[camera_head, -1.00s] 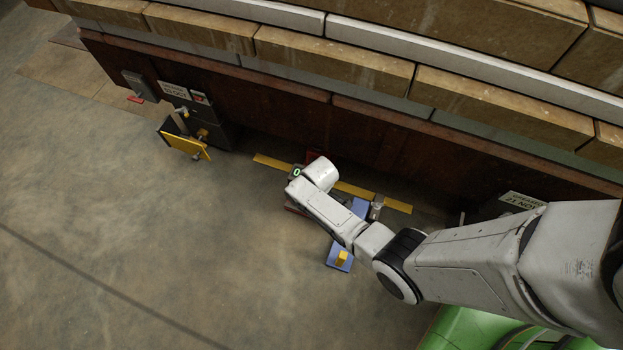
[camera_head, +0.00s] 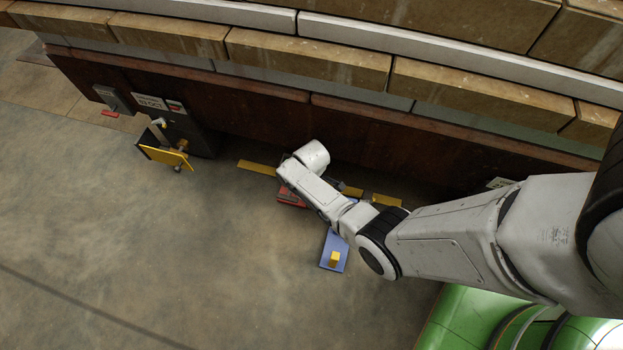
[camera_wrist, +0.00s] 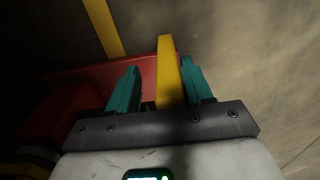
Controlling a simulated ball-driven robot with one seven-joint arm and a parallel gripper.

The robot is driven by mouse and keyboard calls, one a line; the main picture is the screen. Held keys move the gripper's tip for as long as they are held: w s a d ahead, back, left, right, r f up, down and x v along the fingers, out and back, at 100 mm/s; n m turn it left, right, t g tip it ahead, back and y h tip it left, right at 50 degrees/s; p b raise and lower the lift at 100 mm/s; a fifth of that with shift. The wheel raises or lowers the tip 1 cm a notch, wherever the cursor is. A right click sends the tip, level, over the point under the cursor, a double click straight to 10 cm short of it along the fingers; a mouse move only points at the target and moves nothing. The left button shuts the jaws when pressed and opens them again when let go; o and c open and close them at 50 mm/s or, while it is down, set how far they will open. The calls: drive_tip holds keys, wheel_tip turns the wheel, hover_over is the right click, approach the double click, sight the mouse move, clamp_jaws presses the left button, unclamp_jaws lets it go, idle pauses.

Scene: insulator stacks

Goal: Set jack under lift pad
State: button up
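A red jack-like body (camera_head: 292,197) sits on the floor in front of the dark beam, partly hidden by my arm. In the wrist view its red surface (camera_wrist: 145,72) lies beyond my fingers. An upright yellow bar (camera_wrist: 167,70) stands between my gripper's (camera_wrist: 162,84) two teal fingers. There is a gap on the left of the bar; the right finger is very near it, and contact cannot be told. In the head view the fingers are hidden behind my wrist. I cannot make out which part is the lift pad.
A blue plate (camera_head: 330,245) with a yellow block (camera_head: 334,258) lies close beside my arm. A yellow floor stripe (camera_head: 257,166) runs along the rusty beam (camera_head: 245,110). A yellow-edged unit (camera_head: 165,158) stands at left. Open floor (camera_head: 130,250) spreads at lower left.

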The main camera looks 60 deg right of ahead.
drive_tip(key=shift+a+r, duration=0.1)
wheel_tip(320, 180, up, 11)
drive_tip(key=p, duration=0.7)
drive_tip(key=shift+f, duration=0.2)
